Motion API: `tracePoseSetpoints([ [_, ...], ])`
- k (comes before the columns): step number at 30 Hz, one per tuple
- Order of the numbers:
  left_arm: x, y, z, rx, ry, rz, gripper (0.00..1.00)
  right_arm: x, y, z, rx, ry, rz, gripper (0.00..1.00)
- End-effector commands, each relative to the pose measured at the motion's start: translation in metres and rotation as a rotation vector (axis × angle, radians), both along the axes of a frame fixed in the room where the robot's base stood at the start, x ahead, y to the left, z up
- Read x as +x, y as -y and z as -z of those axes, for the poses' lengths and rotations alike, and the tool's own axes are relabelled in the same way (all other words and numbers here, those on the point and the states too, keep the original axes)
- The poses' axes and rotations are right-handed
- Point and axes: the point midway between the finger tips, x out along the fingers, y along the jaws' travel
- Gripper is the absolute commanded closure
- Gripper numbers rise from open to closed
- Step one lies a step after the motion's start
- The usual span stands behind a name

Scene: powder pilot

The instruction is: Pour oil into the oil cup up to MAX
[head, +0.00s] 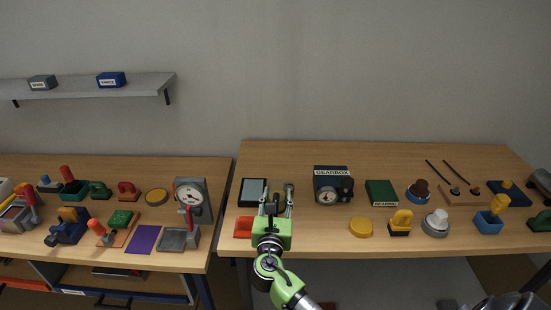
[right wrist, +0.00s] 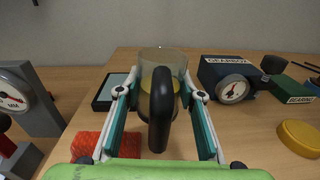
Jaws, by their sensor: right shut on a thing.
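My right gripper (head: 275,194) is over the front left part of the right table. In the right wrist view its fingers (right wrist: 160,93) are shut on a clear jug (right wrist: 150,58) with amber liquid low in it and a black handle (right wrist: 162,108) facing me. The jug looks upright; whether it touches the table I cannot tell. A dark gearbox (head: 326,180) with a white label and a round dial stands to the right of the gripper. A black round part (head: 346,187) is at its right side; I cannot tell whether this is the oil cup. No MAX mark is readable. My left gripper is not visible.
A dark-framed pad (head: 246,201) and a red cloth (head: 243,228) lie left of the gripper. A yellow disc (head: 360,227), a green box (head: 381,193) and several tools stand to the right. A gauge stand (head: 203,211) is on the left table (head: 216,230), across a gap.

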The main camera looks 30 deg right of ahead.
Motion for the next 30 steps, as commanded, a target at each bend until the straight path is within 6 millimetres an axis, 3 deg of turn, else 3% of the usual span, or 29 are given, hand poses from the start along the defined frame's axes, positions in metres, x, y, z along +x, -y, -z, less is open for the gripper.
tracePoseSetpoints([
  [6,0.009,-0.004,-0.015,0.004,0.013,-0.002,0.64,0.049,0.035,-0.017,0.022,0.003,0.219,1.0],
  [13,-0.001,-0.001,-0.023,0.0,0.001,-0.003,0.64,0.078,0.049,-0.041,0.04,0.003,0.384,1.0],
  [20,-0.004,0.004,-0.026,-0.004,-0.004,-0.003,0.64,0.088,0.05,-0.056,0.048,0.003,0.454,1.0],
  [30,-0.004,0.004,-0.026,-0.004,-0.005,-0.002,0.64,0.088,0.05,-0.057,0.048,0.003,0.46,1.0],
])
